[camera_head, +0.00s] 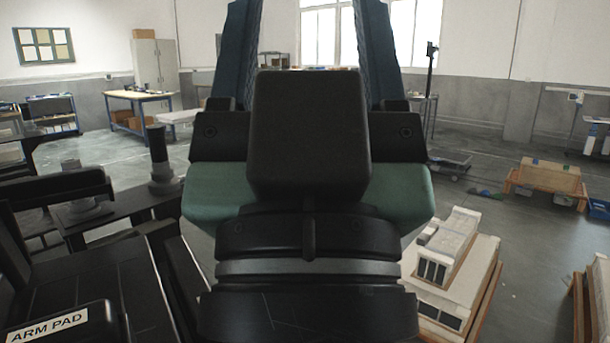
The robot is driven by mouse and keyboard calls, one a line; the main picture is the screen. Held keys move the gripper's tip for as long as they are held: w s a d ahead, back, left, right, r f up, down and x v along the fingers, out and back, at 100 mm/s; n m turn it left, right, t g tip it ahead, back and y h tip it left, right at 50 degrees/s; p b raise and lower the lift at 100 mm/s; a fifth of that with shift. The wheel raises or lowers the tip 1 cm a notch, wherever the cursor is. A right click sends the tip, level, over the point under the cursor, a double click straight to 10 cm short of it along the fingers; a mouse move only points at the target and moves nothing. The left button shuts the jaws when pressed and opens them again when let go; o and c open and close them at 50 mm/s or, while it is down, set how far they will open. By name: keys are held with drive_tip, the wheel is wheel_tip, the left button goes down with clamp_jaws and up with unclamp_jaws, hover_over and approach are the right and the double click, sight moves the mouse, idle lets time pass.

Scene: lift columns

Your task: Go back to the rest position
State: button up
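My gripper (306,22) rises in the middle of the camera_head view, seen from behind. Its two dark blue fingers stand wide apart and point upward. The window and the far wall show between them, and I see nothing held. The black block and wrist of my arm hide part of the room and the lower ends of the fingers.
At the lower left is a dark structure with a label reading ARM PAD (47,322). A dark upright post (160,158) stands behind it. A white model-like block (455,262) is on the right. A wooden table (548,178) stands farther right. Grey floor (535,250) is open there.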

wheel_tip(320, 180, up, 15)
drive_tip(key=p, duration=1.3)
drive_tip(key=shift+a+r+p, duration=0.15)
drive_tip(key=shift+p, duration=0.15)
